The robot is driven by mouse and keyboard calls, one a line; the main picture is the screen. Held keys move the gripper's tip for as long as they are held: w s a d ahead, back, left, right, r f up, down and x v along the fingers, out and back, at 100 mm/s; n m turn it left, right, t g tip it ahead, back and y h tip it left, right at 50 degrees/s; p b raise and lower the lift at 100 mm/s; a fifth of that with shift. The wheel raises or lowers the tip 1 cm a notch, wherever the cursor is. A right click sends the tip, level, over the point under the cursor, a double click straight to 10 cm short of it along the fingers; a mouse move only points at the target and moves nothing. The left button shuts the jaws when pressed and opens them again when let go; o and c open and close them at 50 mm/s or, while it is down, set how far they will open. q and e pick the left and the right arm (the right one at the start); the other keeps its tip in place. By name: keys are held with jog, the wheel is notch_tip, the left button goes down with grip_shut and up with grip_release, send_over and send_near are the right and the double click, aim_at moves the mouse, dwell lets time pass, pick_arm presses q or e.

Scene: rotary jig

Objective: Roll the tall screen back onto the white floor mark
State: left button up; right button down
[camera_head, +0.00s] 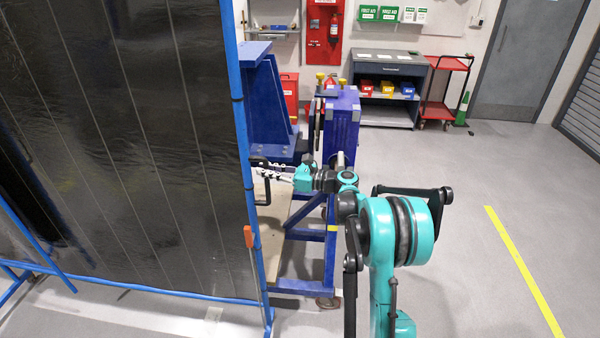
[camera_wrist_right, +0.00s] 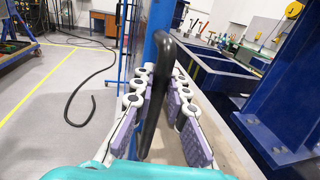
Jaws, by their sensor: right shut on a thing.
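The tall screen (camera_head: 130,130) is a dark, shiny curtain in a blue tube frame, filling the left of the head view. My right gripper (camera_head: 262,172) is at its right-hand post, at a black handle (camera_head: 266,190). In the right wrist view the handle (camera_wrist_right: 157,100) runs between the purple-padded fingers, which are shut on it, with the blue post (camera_wrist_right: 150,45) just behind. A pale band (camera_head: 110,308) lies on the floor along the screen's bottom rail; I cannot tell whether it is the white floor mark. My left gripper is not in view.
A blue jig stand (camera_head: 330,240) is close behind the screen's right post. A yellow floor line (camera_head: 522,268) crosses open grey floor on the right. A black hose (camera_wrist_right: 85,90) lies on the floor in the right wrist view. A cabinet (camera_head: 388,110) stands at the back.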

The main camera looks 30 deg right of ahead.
jog(key=p, duration=0.2)
send_near(192, 170)
jog(key=x, duration=0.6)
jog(key=s+r+x, duration=0.1)
jog(key=x, duration=0.6)
jog(key=a+x, duration=0.1)
jog(key=x, duration=0.6)
jog(key=shift+a+r, duration=0.3)
jog(key=shift+r, duration=0.05)
jog(key=c, duration=1.5)
grip_release()
jog(key=shift+d, duration=0.1)
jog(key=v, duration=1.2)
